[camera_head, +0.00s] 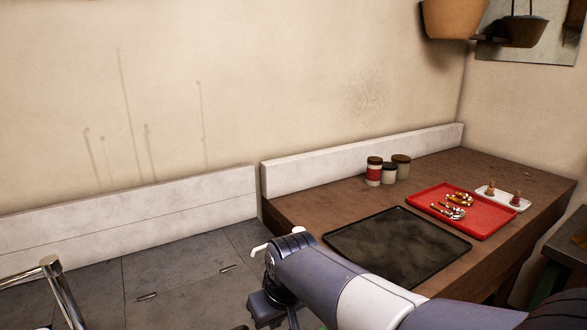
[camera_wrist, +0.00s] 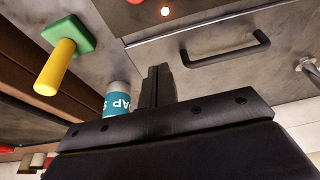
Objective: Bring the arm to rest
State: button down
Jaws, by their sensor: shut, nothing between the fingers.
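My gripper (camera_wrist: 158,72) shows in the wrist view as two dark fingers pressed together, with nothing between them. In the head view my grey and white arm reaches in from the lower right, in front of the wooden bench (camera_head: 300,212); its fingertips cannot be made out there. In the wrist view the fingers are in front of a grey metal drawer front (camera_wrist: 220,80) with a black bar handle (camera_wrist: 228,52). A can with a teal label (camera_wrist: 117,102) appears just left of the fingers, partly hidden by my gripper's body.
A yellow handle on a green base (camera_wrist: 58,65) is at the wrist view's upper left. On the bench are a dark tray (camera_head: 385,245), a red tray (camera_head: 483,222) with brass and silvery parts, a white dish (camera_head: 508,199) and several jars (camera_head: 374,172). A chrome tap (camera_head: 55,275) stands lower left.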

jog(key=b+x, duration=0.1)
jog(key=x, duration=0.6)
jog(key=shift+s+f, duration=0.1)
jog(key=shift+f+b, duration=0.85)
jog(key=shift+f, duration=0.15)
jog(key=shift+d, duration=0.1)
